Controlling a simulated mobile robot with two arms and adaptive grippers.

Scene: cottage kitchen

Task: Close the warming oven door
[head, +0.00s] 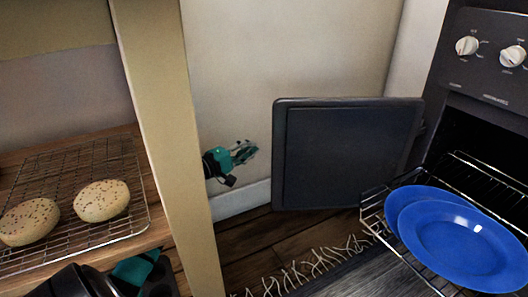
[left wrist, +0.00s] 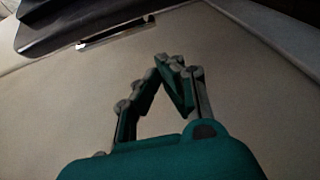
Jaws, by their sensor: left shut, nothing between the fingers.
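The warming oven door (head: 345,155) is a dark, flat panel standing wide open, out to the left of the oven opening (head: 487,145). Its right edge is at the oven's side. My left gripper (head: 250,150) is teal and grey and is left of the door, in front of the pale wall, with a visible gap to the door's left edge. Its fingers are shut and empty in the left wrist view (left wrist: 176,66). That view also has a dark shape with a metal strip (left wrist: 115,32) at top left; I cannot tell what it is.
A wire rack (head: 376,197) sticks out of the oven, holding blue plates (head: 465,245). A pale post (head: 165,130) stands left of my gripper. Left of it, two speckled round bakes (head: 102,201) lie on a cooling rack (head: 135,170). A fringed rug (head: 345,275) is below.

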